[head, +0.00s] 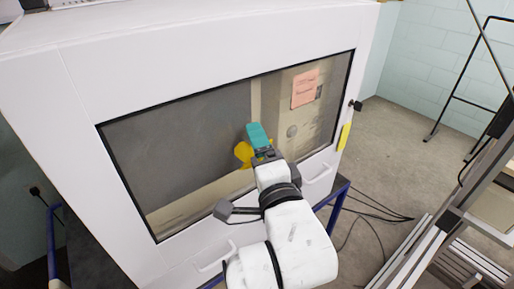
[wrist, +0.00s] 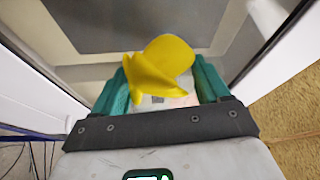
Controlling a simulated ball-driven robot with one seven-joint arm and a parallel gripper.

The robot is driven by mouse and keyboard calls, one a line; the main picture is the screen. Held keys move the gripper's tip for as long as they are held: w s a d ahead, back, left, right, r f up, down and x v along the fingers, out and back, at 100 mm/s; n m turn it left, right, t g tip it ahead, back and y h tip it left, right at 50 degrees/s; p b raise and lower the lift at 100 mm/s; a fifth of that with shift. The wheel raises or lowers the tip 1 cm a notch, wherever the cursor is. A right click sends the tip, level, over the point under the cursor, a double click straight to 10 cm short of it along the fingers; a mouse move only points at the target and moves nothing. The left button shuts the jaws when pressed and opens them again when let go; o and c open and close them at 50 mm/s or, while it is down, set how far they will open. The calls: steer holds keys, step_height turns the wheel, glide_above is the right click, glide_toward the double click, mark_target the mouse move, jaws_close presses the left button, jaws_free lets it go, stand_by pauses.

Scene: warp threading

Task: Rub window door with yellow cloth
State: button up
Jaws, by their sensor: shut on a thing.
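The yellow cloth (head: 243,153) is in front of the window door's dark glass (head: 190,140), near the middle of the pane. My gripper (head: 258,140), with teal fingers, is shut on the cloth. In the wrist view the cloth (wrist: 158,68) is bunched and folded between the teal fingers (wrist: 160,85), with its upper part sticking out toward the glass. The window door has a dark frame set in a white cabinet. I cannot tell whether the cloth touches the glass.
The white cabinet (head: 75,110) has a handle (head: 318,184) at lower right and another (head: 214,258) at lower left. A pink paper (head: 305,88) shows at the window's upper right. Cables (head: 372,207) lie on the floor. A metal frame (head: 440,225) stands at right.

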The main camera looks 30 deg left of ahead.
mark_target(230, 160)
steer(key=shift+s+a+f+b, duration=0.15)
steer(key=shift+s+a, duration=0.25)
steer(key=shift+s, duration=0.55)
steer(key=shift+s+a+r+b, duration=0.1)
steer(key=shift+s+a+b, duration=0.3)
steer(key=shift+s, duration=0.5)
steer(key=shift+s+a+f+b, duration=0.1)
steer(key=shift+s+a, duration=0.35)
steer(key=shift+s, duration=0.5)
steer(key=shift+s+a+r+b, duration=0.1)
steer(key=shift+s+a+b, duration=0.25)
steer(key=shift+s, duration=0.3)
steer(key=shift+s+a+r+b, duration=0.1)
steer(key=shift+s+a+b, duration=0.2)
steer(key=shift+s, duration=0.4)
steer(key=shift+s+a+b, duration=0.25)
steer(key=shift+s+b, duration=0.1)
steer(key=shift+s, duration=0.3)
steer(key=s+d, duration=0.2)
steer(key=d, duration=0.3)
steer(key=shift+d+p, duration=0.3)
steer(key=shift+p, duration=0.15)
steer(key=shift+s, duration=0.1)
steer(key=shift+s+d, duration=0.3)
steer(key=shift+d, duration=0.4)
steer(key=shift+s+d, duration=0.25)
steer(key=shift+d, duration=0.45)
